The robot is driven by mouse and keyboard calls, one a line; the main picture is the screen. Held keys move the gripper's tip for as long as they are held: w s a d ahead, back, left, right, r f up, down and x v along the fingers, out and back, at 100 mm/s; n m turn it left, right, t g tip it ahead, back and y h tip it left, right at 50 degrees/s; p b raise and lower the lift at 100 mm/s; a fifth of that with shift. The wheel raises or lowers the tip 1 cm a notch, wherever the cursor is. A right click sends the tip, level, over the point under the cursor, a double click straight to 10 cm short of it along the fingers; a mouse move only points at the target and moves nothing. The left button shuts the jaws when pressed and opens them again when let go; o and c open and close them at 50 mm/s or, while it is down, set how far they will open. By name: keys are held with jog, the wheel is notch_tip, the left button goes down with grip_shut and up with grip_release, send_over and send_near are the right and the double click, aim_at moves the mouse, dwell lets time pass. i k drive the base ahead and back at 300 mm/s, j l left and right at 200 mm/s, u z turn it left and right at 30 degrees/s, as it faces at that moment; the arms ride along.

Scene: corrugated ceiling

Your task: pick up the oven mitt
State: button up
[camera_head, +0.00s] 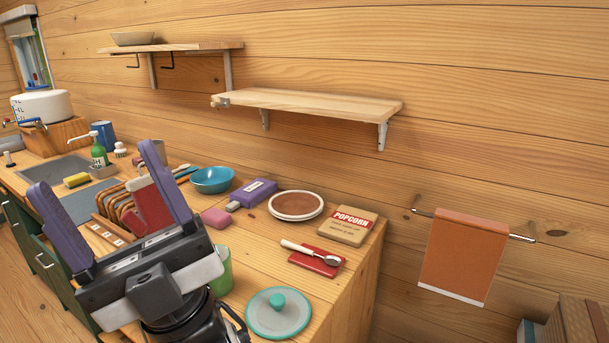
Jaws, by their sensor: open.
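A red item that looks like the oven mitt (152,208) is at the wooden dish rack (122,212) on the counter, partly hidden behind my gripper. I cannot tell whether it rests in the rack or against it. My gripper (95,172) is in the lower left of the view, with its two purple fingers spread wide apart and pointing up in the picture. No object is visibly clasped between them. In the picture the red item shows between the fingers, close to the right one; the true distance is unclear.
The wooden counter (335,292) holds a teal bowl (212,180), a purple package (253,192), a brown plate (296,205), a popcorn box (347,226), a spoon (310,254) and a teal lid (278,312). A green cup (221,272) stands beside my gripper. Shelves (308,104) hang above.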

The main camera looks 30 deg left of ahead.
aim_at(155, 216)
jog(key=u, duration=1.65)
